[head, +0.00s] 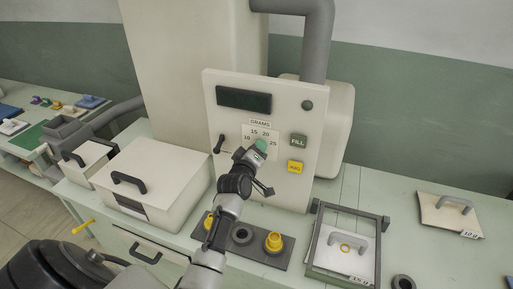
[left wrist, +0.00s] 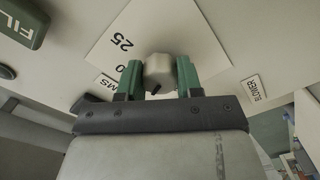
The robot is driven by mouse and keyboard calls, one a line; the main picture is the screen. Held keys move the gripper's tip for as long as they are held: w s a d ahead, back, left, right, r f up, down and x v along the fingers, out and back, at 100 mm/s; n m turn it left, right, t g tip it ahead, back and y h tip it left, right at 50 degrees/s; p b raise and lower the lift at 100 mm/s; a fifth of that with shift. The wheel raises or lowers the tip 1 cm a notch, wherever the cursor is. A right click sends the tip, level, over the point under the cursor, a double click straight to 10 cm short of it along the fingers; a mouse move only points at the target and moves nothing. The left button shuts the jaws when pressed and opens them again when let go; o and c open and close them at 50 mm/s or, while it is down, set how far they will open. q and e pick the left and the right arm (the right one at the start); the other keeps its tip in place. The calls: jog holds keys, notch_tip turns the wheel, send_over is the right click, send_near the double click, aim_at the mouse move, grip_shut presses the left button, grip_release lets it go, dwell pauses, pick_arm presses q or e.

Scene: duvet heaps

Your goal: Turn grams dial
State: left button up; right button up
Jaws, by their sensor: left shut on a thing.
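The grams dial (left wrist: 159,69) is a pale knob with a dark mark. It sits on a white plate (left wrist: 125,28) with printed numbers, on the front panel of the machine (head: 228,125). My left gripper (head: 261,146) is at the panel, its green fingers on either side of the dial and shut on it. In the head view the plate (head: 257,131) shows 10, 15, 20 and 25 under a GRAMS label (head: 261,122). The dial itself is mostly hidden there by the gripper. My right gripper is not in view.
A green FILL button (head: 299,141) and a yellow button (head: 295,167) are right of the dial. A black lever (head: 220,143) is on its left.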

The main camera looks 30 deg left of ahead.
pick_arm(q)
jog(key=shift+n, duration=0.6)
jog(key=o, duration=0.9)
jog(key=b+v, duration=0.2)
jog(key=v, duration=0.8)
jog(key=shift+s, duration=0.4)
